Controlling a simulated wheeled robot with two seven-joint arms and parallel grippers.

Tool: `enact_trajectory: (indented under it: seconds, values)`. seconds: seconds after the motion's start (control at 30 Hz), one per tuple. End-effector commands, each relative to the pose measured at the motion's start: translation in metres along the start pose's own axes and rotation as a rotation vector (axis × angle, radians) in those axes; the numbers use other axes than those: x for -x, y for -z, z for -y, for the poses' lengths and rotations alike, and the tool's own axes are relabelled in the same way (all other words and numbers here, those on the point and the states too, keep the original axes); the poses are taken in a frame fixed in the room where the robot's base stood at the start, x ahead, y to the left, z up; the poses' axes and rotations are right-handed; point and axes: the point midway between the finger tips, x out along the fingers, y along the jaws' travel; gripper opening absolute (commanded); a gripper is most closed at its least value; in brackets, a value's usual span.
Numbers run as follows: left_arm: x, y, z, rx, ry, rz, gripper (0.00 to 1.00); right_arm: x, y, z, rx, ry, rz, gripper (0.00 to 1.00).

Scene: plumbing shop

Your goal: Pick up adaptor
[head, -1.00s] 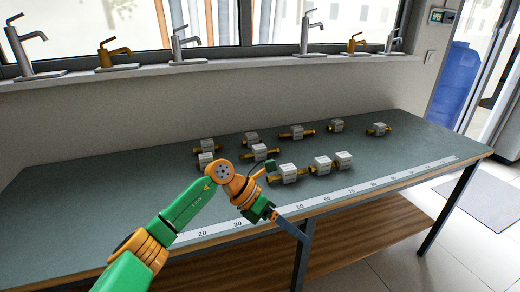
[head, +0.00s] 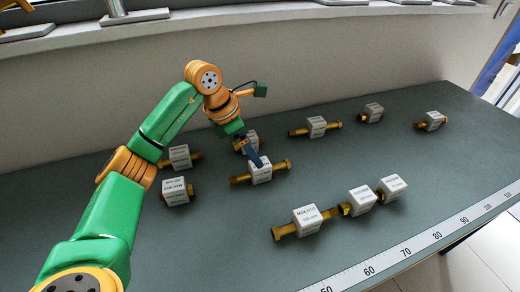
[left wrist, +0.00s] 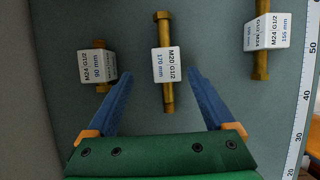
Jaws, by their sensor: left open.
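Several adaptors, brass rods with white labelled blocks, lie on the grey-green bench. In the head view my left gripper (head: 253,156) is over the adaptor with a long rod (head: 281,165) in the middle of the group; a blue finger overlaps its block. In the left wrist view my left gripper (left wrist: 159,75) is open and empty. This adaptor, labelled M20 G1/2 170 mm (left wrist: 168,62), lies between the lines of the two blue fingers. I cannot tell the height left between fingertips and block. My right gripper is not in view.
In the left wrist view an adaptor marked 90 mm (left wrist: 97,66) lies left and one marked 155 mm (left wrist: 266,32) right. Three adaptors, one with this block (head: 307,219), lie nearer the front. A ruler strip (head: 405,250) runs along the front edge. The wall stands behind.

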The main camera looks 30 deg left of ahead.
Motion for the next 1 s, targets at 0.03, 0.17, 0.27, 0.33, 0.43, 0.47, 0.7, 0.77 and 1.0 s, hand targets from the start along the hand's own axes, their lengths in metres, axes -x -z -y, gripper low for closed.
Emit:
enact_trajectory:
  seconds: [0.03, 0.17, 0.27, 0.33, 0.43, 0.47, 0.7, 0.77, 1.0]
  values:
    - [-0.003, 0.000, 0.000, 0.000, 0.002, -0.001, 0.88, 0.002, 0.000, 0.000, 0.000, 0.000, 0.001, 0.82]
    - [-0.021, -0.001, 0.000, 0.001, 0.005, -0.003, 0.88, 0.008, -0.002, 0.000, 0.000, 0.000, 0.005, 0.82]
    - [-0.040, -0.002, -0.001, 0.002, 0.007, -0.003, 0.88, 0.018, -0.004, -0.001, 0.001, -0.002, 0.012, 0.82]
    - [-0.055, -0.001, -0.002, 0.001, 0.006, -0.001, 0.88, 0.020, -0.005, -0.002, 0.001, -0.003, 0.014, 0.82]
    - [-0.068, -0.001, -0.003, 0.001, 0.003, 0.000, 0.88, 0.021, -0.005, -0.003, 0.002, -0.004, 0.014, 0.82]
    - [-0.069, -0.001, -0.003, 0.000, 0.003, 0.000, 0.88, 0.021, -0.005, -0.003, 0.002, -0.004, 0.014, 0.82]
    - [-0.070, 0.000, -0.003, 0.000, 0.001, 0.001, 0.74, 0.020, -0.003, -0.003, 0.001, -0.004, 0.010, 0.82]
    - [-0.070, 0.000, -0.003, 0.000, 0.001, 0.001, 0.58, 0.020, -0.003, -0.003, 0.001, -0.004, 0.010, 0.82]
    - [-0.070, 0.000, -0.003, 0.000, 0.001, 0.001, 0.00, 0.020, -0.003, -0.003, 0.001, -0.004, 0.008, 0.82]
